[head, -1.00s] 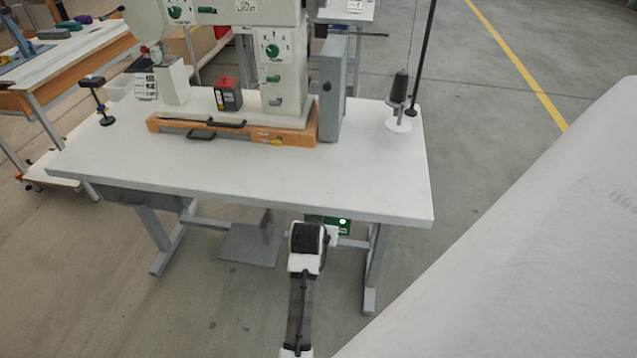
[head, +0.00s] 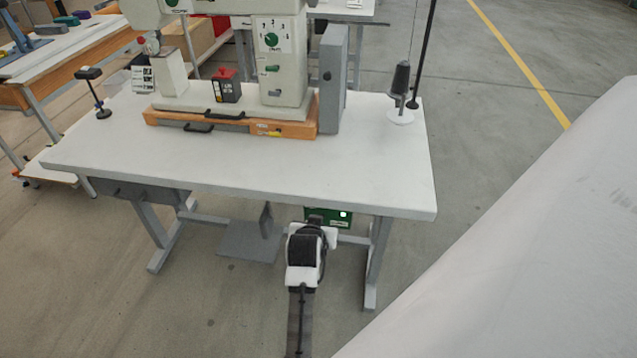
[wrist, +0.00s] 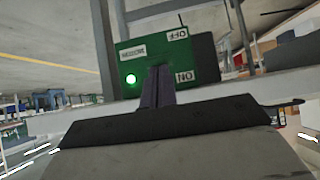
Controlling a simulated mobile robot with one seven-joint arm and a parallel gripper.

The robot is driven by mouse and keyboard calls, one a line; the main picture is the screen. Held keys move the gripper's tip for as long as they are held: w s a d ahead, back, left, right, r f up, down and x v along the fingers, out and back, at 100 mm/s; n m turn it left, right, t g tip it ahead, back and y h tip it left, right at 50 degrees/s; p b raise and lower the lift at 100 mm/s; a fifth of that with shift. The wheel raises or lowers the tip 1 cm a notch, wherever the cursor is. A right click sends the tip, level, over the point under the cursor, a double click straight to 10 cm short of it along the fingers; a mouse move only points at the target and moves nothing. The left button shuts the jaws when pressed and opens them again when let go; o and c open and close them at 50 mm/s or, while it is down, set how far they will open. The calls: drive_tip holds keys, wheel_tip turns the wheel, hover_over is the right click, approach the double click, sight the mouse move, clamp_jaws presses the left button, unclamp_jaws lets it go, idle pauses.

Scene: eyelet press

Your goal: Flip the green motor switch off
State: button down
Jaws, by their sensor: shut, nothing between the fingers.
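The green motor switch box (head: 317,212) is under the front edge of the table, with a bright lamp (head: 343,214) at its right. In the wrist view the green box (wrist: 145,52) shows upside down. Its green lamp (wrist: 130,80) is lit, an OFF label (wrist: 177,33) is at the upper right and an ON label (wrist: 184,76) at the lower right. My gripper (wrist: 157,88) is shut and empty, its dark fingertips in front of the box, left of the ON label. I cannot tell whether they touch. The switch lever cannot be made out; the fingers may hide it.
The white tabletop (head: 250,180) overhangs the box. A table leg (head: 377,260) stands to its right, and a pedal plate (head: 245,245) lies to the left. The eyelet press (head: 285,60) and a thread spool (head: 400,80) are on top. A large pale surface (head: 540,240) fills the right.

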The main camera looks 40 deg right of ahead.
drive_tip(key=f+t+h+b, duration=0.1)
drive_tip(key=b, duration=0.2)
drive_tip(key=f+t+h+b, duration=0.1)
drive_tip(key=b, duration=0.3)
drive_tip(key=a+f+t+h+b, duration=0.1)
drive_tip(key=f+b, duration=0.1)
drive_tip(key=b, duration=0.1)
drive_tip(key=shift+s+h, duration=0.3)
drive_tip(key=shift+s, duration=0.05)
drive_tip(key=shift+f+b, duration=0.25)
drive_tip(key=shift+b, duration=0.05)
